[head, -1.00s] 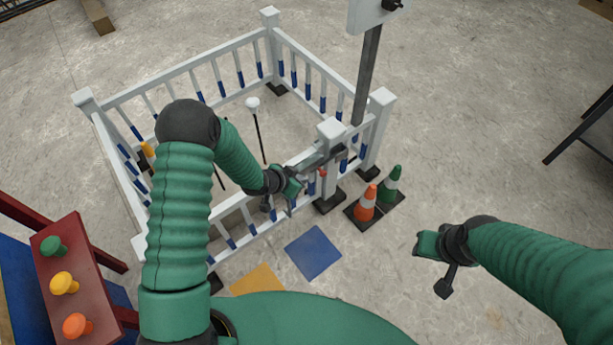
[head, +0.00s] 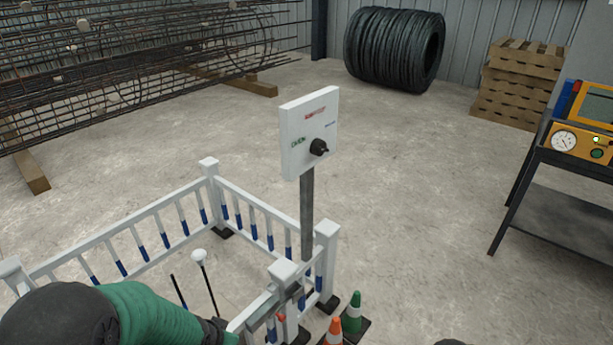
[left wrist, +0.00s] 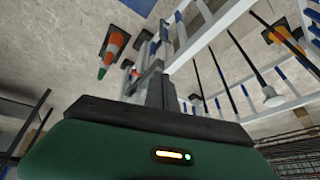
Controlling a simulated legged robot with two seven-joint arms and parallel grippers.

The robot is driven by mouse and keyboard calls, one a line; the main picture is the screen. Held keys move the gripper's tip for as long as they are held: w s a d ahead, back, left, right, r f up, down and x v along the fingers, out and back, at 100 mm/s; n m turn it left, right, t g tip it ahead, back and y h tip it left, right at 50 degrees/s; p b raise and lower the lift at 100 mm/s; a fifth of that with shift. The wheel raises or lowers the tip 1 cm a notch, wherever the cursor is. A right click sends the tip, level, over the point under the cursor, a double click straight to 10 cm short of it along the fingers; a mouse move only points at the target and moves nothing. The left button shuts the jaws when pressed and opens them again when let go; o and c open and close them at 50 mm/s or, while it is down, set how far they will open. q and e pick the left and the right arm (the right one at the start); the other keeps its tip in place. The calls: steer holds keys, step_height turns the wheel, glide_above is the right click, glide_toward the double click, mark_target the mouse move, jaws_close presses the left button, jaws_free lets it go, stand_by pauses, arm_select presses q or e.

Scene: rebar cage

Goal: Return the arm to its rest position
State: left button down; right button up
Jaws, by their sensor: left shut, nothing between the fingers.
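My left arm comes in at the lower left of the head view, bent over the white fence (head: 130,245). Its wrist is beside the near corner of the fence, by the gate latch (head: 283,290). In the left wrist view my left gripper (left wrist: 157,78) points toward the fence, its fingers shut with nothing between them. I cannot tell from the pictures whether it touches the fence. Of my right arm, only a small dark part shows at the bottom edge of the head view; its gripper is out of sight.
A white control box (head: 310,135) with a black knob stands on a post by the fence. An orange cone (head: 334,332) and a green cone (head: 352,313) stand near the fence corner. A cart (head: 560,165) is at the right. Open floor lies between.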

arm_select(q)
steer(key=s+d+r+n+g, duration=0.1)
steer(key=s+r+n, duration=0.1)
steer(key=s+r, duration=0.35)
steer(key=s+d+r+n+g, duration=0.1)
steer(key=s+r, duration=0.1)
steer(key=s, duration=0.6)
step_height(320, 180, up, 17)
steer(key=p, duration=1.8)
steer(key=shift+w+a+r, duration=0.15)
steer(key=shift+w+a, duration=0.2)
